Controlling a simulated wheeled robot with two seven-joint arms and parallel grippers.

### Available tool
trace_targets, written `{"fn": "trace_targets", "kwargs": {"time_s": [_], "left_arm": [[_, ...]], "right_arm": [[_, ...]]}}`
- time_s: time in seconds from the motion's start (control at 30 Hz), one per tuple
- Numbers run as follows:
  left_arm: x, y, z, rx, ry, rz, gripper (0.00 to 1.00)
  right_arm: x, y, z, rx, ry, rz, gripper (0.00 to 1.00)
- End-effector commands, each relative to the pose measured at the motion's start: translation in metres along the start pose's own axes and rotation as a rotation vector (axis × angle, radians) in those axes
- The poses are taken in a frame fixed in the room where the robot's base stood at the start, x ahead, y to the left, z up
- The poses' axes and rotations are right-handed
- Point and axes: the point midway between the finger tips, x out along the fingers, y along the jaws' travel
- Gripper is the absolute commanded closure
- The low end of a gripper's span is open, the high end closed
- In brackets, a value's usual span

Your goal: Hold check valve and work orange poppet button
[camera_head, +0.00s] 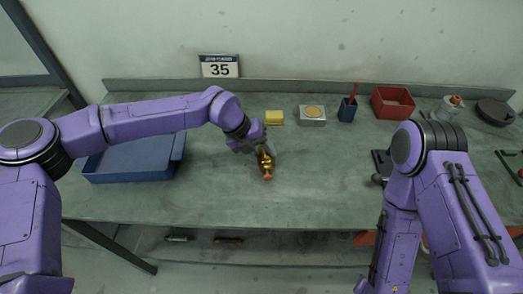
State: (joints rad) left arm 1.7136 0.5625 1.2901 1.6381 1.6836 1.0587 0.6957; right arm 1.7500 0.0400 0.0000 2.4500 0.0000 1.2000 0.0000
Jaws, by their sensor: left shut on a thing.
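A brass check valve (265,162) is near the middle of the grey-green bench. Its orange poppet button (268,177) is at the end facing me. My left gripper (260,148) is shut on the valve's far part, and its fingers hide some of the body. Whether the valve touches the bench is hard to tell. My right arm is folded at the right side, and its gripper (379,167) shows only as a dark part beside the purple link, well apart from the valve. Its fingers are too hidden to read.
A blue tray (130,175) lies under my left arm. The bench right of the valve is clear.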

Motion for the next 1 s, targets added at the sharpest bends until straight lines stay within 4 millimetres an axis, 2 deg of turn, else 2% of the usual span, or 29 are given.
{"fn": "trace_targets", "kwargs": {"time_s": [1.0], "left_arm": [[0.013,0.007,0.0,0.001,-0.001,-0.001,0.92]], "right_arm": [[0.008,-0.001,0.003,0.0,0.0,0.0,0.57]]}}
